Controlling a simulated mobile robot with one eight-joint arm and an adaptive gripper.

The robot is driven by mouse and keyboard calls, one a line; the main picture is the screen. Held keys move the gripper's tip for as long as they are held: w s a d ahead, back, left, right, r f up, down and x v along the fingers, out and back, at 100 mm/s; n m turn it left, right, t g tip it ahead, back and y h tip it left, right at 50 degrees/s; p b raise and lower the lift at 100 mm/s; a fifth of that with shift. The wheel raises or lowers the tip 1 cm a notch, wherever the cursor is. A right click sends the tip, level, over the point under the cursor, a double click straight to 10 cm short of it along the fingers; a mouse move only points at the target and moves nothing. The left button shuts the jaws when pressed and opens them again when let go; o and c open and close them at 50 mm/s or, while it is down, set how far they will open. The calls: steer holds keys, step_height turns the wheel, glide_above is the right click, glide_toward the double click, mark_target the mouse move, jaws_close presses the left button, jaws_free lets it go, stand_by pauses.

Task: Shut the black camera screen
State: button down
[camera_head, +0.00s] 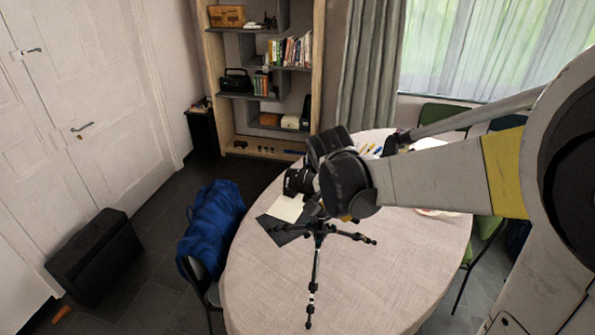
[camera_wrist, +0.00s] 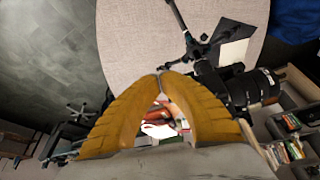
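The black camera (camera_head: 298,182) sits on a black tripod (camera_head: 317,255) on the round table, partly covered by my arm in the head view. In the wrist view the camera (camera_wrist: 262,86) is right of my gripper, its lens pointing right. I cannot make out its screen in either view; my right finger covers part of the body. My gripper (camera_wrist: 160,74) has its two yellow fingers meeting at the tips, with nothing seen held between them. It is beside the camera; I cannot tell whether it touches. In the head view it is mostly hidden behind my arm.
The round table (camera_head: 260,290) has a beige cloth, with papers (camera_head: 286,208) beside the tripod and pens (camera_head: 370,149) farther back. A shelf (camera_head: 262,75) stands behind.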

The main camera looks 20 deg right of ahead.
steer(key=w+d+f+b, duration=0.1)
steer(key=w+d+f, duration=0.2)
steer(key=d+f, duration=0.1)
steer(key=shift+w+d+f, duration=0.3)
steer(key=shift+w+f, duration=0.05)
steer(key=shift+f, duration=0.15)
